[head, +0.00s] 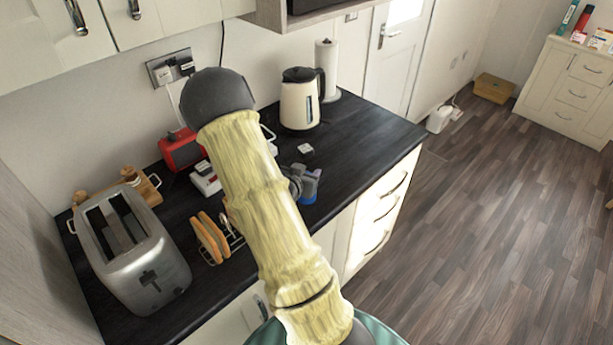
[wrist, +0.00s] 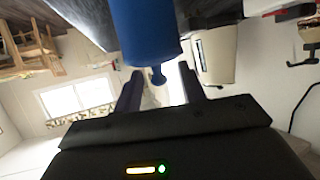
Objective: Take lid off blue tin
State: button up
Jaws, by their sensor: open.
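The blue tin (wrist: 147,35) hangs into the top of the wrist view, which looks upside down. My gripper is open, with one dark finger on each side of the knob and nothing held. I cannot tell the exact depth of the knob between the fingers. In the head view a blue part of the tin (head: 309,197) shows beside my gripper (head: 300,180) near the counter's front edge. My arm hides part of that area, and the lid seam is not clear.
A cream kettle (head: 299,104) and a paper roll (head: 327,65) stand at the back of the dark counter (head: 365,130). A toast rack (head: 222,240) and a steel toaster (head: 135,255) are to the left. A small white item (head: 305,148) lies behind my gripper.

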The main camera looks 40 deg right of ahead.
jog(key=shift+x, duration=1.1)
grip_shut()
